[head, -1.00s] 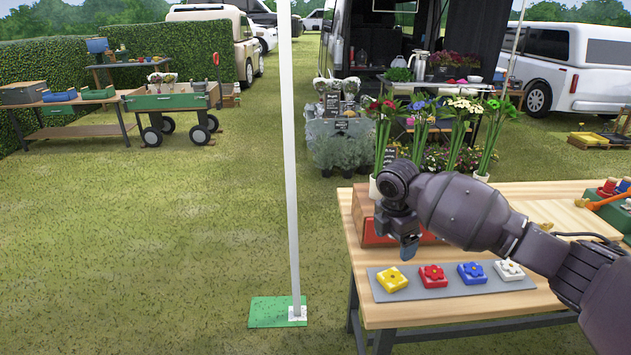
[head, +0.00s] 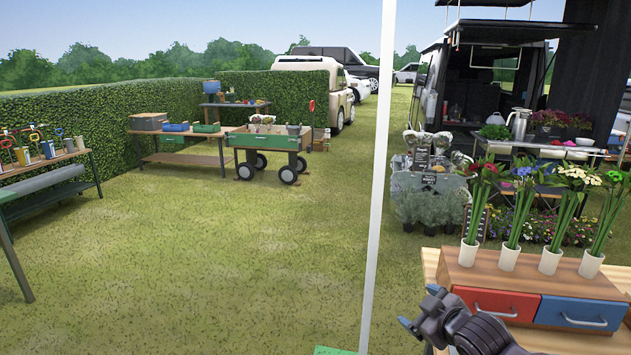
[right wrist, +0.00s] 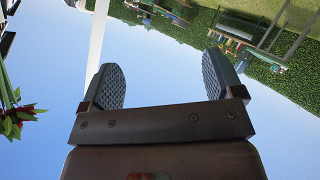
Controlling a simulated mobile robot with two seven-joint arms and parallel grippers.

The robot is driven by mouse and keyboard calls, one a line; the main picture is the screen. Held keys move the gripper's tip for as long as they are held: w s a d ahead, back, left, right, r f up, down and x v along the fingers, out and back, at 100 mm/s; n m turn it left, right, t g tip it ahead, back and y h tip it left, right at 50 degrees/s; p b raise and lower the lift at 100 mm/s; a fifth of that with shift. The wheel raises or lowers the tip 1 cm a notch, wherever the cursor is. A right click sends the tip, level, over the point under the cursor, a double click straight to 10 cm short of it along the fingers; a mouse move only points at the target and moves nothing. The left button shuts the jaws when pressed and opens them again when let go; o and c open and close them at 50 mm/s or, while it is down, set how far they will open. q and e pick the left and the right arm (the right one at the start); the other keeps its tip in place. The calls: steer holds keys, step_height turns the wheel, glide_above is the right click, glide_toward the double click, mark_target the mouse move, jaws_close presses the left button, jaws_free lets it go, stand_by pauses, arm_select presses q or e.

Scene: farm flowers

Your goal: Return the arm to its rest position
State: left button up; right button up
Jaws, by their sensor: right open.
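My right gripper (head: 409,322) is at the bottom of the head view, just left of the wooden drawer box. In the right wrist view its two dark ridged fingers (right wrist: 166,88) stand wide apart with only sky between them, so it is open and empty. Part of my right arm (head: 485,335) shows behind it, and the rest is cut off by the lower edge. My left gripper is not in view.
The drawer box (head: 530,273), with a red drawer (head: 497,304) and a blue drawer (head: 580,313), carries several white flower vases. A white pole (head: 377,200) stands left of my gripper. The grass (head: 220,270) further left is open. A side table (head: 45,163) stands far left.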

steer(key=s+d+f+m+h, duration=0.1)
steer(key=s+f+m, duration=0.2)
steer(key=s+f, duration=0.4)
steer(key=s+d+f+m+g+h, duration=0.1)
steer(key=s+f, duration=0.6)
steer(key=s, duration=0.8)
steer(key=s+d+f+m+h, duration=0.2)
steer(key=s+f+m, duration=0.3)
steer(key=s, duration=0.6)
step_height(320, 180, down, 2)
steer(key=shift+s+d+f+g, duration=0.1)
steer(key=shift+s+d+g, duration=0.2)
steer(key=shift+d, duration=0.3)
